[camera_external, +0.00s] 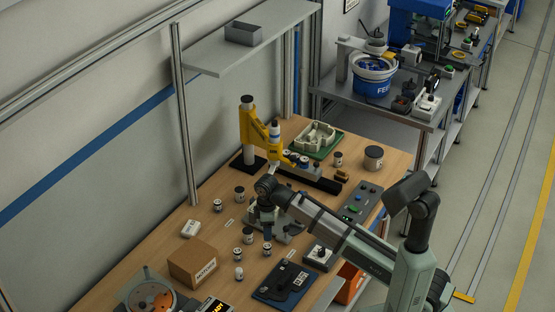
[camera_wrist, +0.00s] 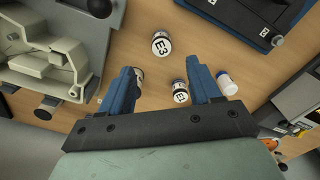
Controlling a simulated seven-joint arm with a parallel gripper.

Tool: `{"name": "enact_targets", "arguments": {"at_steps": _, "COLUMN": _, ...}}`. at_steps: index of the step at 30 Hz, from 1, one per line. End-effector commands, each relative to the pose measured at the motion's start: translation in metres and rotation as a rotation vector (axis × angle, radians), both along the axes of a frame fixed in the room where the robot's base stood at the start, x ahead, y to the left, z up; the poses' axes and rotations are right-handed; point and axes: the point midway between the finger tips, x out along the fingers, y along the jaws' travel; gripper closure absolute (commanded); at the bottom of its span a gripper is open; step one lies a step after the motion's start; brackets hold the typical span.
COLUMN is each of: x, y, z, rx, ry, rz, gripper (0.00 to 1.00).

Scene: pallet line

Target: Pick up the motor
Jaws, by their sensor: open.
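Several small black-and-white cylinders that look like motors stand on the wooden bench; which one is meant I cannot tell. In the wrist view, one marked E3 (camera_wrist: 161,44) is beyond the fingertips. Another labelled cylinder (camera_wrist: 180,92) is seen between my fingers, near the right one. A third is mostly hidden behind the left finger. My gripper (camera_wrist: 163,72) has its blue fingers spread with nothing held between them. In the external view, similar cylinders (camera_external: 248,235) and (camera_external: 267,249) stand in front of the arm's end; my fingers are hard to make out there.
A grey fixture (camera_wrist: 45,60) lies close at left in the wrist view. A white bottle with a blue cap (camera_wrist: 227,83) is right of the fingers. A dark blue tray (camera_external: 283,281), cardboard box (camera_external: 193,264) and yellow press-like tool (camera_external: 252,128) also occupy the bench.

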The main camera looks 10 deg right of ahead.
Motion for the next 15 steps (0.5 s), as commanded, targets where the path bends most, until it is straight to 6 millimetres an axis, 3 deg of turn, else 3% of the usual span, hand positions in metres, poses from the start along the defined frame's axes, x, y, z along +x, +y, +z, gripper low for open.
{"name": "enact_targets", "arguments": {"at_steps": 6, "x": 0.000, "y": 0.000, "z": -0.031, "rx": -0.001, "ry": 0.000, "rz": 0.001, "gripper": 0.37}}
{"name": "enact_targets", "arguments": {"at_steps": 15, "x": 0.000, "y": 0.000, "z": -0.044, "rx": 0.001, "ry": -0.001, "rz": 0.001, "gripper": 0.37}}
